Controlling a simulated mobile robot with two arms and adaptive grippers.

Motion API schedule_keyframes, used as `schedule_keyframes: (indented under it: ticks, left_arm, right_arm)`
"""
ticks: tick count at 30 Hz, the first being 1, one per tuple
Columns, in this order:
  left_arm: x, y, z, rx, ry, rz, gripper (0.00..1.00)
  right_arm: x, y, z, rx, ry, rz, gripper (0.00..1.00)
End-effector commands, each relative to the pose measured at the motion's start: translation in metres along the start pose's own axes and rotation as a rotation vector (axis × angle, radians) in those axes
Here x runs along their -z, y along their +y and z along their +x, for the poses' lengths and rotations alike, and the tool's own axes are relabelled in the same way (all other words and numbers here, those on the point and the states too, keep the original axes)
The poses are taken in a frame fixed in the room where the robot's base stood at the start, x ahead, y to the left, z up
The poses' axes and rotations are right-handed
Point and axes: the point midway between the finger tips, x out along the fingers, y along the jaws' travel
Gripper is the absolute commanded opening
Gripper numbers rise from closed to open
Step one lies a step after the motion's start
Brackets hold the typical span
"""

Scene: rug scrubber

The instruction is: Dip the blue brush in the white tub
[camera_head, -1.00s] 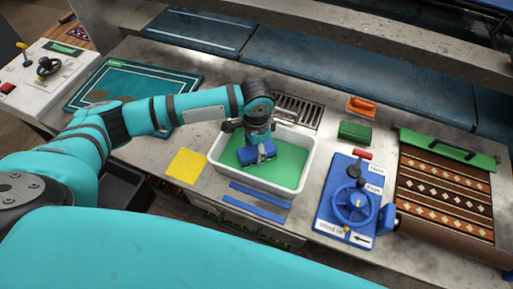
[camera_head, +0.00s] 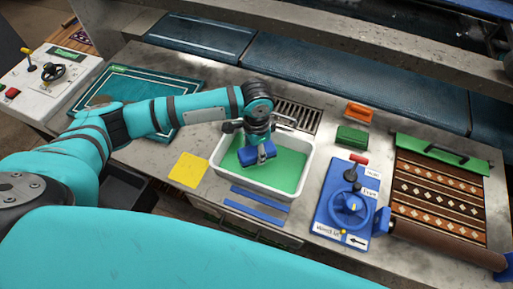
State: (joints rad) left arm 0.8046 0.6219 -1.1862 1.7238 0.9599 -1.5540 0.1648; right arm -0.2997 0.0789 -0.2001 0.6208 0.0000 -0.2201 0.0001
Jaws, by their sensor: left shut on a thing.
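My left gripper (camera_head: 258,138) reaches in from the left over the white tub (camera_head: 229,181) and points down. It is shut on the blue brush (camera_head: 257,154). The brush is within the tub's outline, toward its back left, above or at the green contents (camera_head: 285,172). Its underside is hidden, so I cannot tell whether it touches the green surface. My right gripper is not in view.
A yellow sheet (camera_head: 189,170) and blue strips (camera_head: 259,198) lie by the tub. A drain grate (camera_head: 298,115) is behind it. Green (camera_head: 351,136) and orange (camera_head: 358,113) blocks, a blue wheel panel (camera_head: 331,205) and a patterned rug (camera_head: 440,187) are to the right.

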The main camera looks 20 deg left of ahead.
Motion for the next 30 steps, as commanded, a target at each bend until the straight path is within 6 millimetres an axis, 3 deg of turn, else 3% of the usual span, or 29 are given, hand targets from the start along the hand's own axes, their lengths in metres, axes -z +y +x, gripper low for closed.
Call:
schedule_keyframes:
  ticks: [1,17,24,30]
  left_arm:
    - [0.0,0.0,-0.012,0.0,0.0,0.0,0.06]
    - [0.0,0.0,-0.068,0.0,0.0,-0.001,0.06]
    - [0.0,-0.001,-0.088,0.001,0.001,0.0,0.06]
    - [0.0,-0.001,-0.089,0.0,0.001,-0.001,0.06]
  right_arm:
    - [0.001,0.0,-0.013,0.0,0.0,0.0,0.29]
    - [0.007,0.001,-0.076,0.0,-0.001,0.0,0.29]
    - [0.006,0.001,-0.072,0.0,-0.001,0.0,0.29]
    - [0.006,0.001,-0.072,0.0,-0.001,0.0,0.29]
